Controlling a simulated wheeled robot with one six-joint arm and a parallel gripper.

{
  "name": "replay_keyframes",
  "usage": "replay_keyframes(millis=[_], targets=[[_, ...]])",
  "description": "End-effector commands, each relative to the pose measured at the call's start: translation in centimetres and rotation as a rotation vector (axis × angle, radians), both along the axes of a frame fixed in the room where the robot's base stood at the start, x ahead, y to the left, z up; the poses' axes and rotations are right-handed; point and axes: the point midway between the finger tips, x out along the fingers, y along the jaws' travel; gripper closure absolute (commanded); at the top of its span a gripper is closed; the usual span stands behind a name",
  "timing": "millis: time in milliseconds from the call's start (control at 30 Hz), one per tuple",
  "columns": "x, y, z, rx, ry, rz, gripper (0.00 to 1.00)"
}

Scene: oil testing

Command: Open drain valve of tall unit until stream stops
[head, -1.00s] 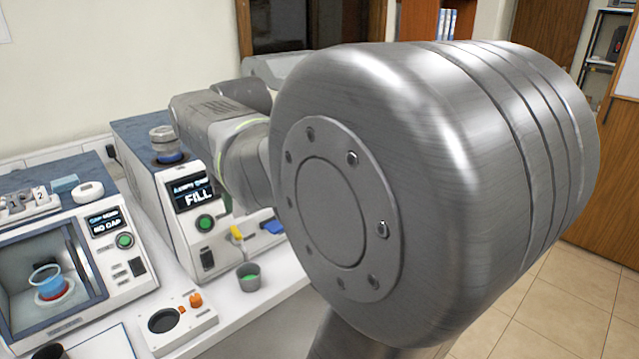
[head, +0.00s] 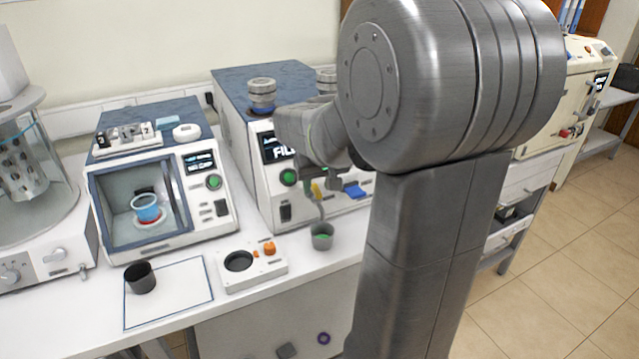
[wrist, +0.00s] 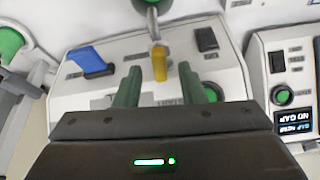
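The tall unit (head: 240,150) is white with a blue top and a "FILL" display. A yellow lever (head: 317,191) sits on its front above a small grey cup (head: 321,238) with green inside. In the wrist view, my gripper (wrist: 161,70) has its two green fingers apart, one on each side of the yellow lever (wrist: 160,83). A gap shows between the lever and each finger. A spout (wrist: 154,27) runs from the lever toward a cup at the top edge. I cannot tell whether liquid is flowing. My arm hides part of the unit in the head view.
A blue lever (head: 356,191) is on the same front. The gap-test unit (head: 150,190) stands to the left, with a blue cup (head: 145,207) inside.

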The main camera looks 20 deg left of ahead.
Motion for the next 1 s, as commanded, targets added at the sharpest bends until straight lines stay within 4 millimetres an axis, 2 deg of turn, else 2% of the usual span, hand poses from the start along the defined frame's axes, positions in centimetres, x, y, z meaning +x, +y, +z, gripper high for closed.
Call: replay_keyframes(millis=[100,367,567,767,1000], targets=[[0.16,0.11,-0.60,-0.001,0.001,0.000,0.64],[0.21,0.16,-0.71,0.000,0.000,0.000,0.64],[0.20,0.16,-0.68,0.000,0.000,0.000,0.99],[0.23,0.14,-0.65,0.000,0.000,0.011,1.00],[0.34,0.05,-0.60,0.000,0.001,0.116,1.00]])
